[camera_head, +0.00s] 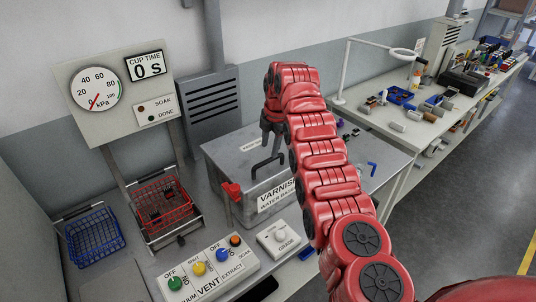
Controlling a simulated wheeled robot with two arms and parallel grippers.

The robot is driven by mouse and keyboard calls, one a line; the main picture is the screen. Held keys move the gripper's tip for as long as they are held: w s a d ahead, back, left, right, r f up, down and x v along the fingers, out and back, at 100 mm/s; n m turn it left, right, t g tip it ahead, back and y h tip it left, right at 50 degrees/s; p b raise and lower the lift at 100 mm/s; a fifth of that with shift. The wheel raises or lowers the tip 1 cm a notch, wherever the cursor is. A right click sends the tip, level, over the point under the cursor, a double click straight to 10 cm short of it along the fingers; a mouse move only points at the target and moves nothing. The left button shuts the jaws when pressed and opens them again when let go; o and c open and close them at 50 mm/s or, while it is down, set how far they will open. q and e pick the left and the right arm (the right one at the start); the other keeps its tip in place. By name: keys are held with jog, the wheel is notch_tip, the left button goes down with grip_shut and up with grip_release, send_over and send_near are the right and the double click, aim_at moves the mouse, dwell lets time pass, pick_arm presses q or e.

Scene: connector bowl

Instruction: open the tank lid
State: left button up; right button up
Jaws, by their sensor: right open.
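The tank (238,205) is a grey metal box labelled "VARNISH" and "WATER BASED" on its front. Its flat grey lid (232,150) lies shut on top. A dark bar handle (267,165) stands at the lid's front edge. My right gripper (270,138) hangs over the lid, just behind and above the handle, pointing down. It is open and looks empty; whether it touches the handle cannot be told. My red right arm covers the middle and right part of the lid. My left gripper is not in view.
A red clamp (230,191) sits at the tank's front left. A red basket (162,203) and a blue basket (95,236) stand left. A button panel (208,270) lies in front. A gauge board (115,97) rises behind. A lamp (346,75) and cluttered bench are at right.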

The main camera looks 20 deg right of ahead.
aim_at(268, 160)
jog(key=f, duration=0.2)
jog(key=w+f+p, duration=0.1)
jog(key=f, duration=0.1)
jog(key=shift+w+f, duration=0.1)
jog(key=shift+f, duration=0.05)
jog(key=shift+a+f+p, duration=0.15)
jog(key=shift+f+p, duration=0.15)
jog(key=shift+f, duration=0.3)
jog(key=shift+f, duration=0.1)
grip_shut()
dwell(0.8)
